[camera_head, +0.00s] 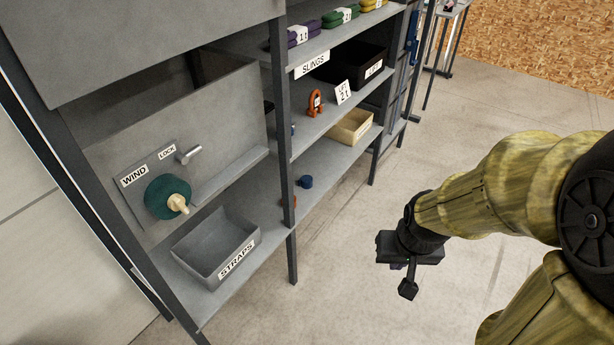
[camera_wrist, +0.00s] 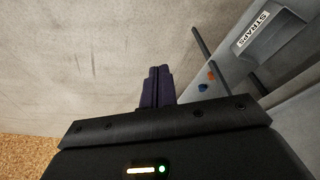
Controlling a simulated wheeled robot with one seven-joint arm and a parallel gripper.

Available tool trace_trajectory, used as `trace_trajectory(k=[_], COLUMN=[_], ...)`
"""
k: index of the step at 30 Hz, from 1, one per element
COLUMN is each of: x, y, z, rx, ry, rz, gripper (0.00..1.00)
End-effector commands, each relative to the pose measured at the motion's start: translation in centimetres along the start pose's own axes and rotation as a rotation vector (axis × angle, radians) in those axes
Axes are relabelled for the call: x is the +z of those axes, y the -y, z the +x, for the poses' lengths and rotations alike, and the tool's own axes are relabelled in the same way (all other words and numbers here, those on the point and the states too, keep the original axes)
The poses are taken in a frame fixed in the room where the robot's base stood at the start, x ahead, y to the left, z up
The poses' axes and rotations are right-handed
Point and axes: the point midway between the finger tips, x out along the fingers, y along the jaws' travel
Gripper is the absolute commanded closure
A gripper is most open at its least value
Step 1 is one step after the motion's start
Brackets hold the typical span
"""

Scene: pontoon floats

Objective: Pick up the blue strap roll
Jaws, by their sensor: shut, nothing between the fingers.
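The blue strap roll (camera_head: 306,181) is a small, short cylinder. It sits on the lower grey shelf (camera_head: 336,167), behind the front post and left of the beige tray. It also shows small in the wrist view (camera_wrist: 203,87), right of my fingers. My gripper (camera_wrist: 159,70) has dark purple fingers, shut together and empty. In the head view, my gripper (camera_head: 396,267) hangs over the floor, out in front of the shelf and well to the right of the roll.
A grey STRAPS bin (camera_head: 214,247) stands left of the roll. A small orange thing (camera_wrist: 211,76) lies near the roll. A dark upright post (camera_head: 291,255) stands at the shelf front. A beige tray (camera_head: 352,127) is to the right. The floor before the shelf is clear.

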Motion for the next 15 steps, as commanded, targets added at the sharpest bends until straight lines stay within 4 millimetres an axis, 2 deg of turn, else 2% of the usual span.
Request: trace_trajectory(k=[1,6,10,15], x=[-0.6,-1.6,-2.1,-2.3], y=[0.0,0.0,0.0,0.0], z=[-2.7,-6.8,-9.0,-9.7], rx=[0.000,0.000,0.000,0.000], ry=[0.000,0.000,0.000,0.000], rz=[0.000,0.000,0.000,0.000], gripper=[1.00,1.00,1.00,1.00])
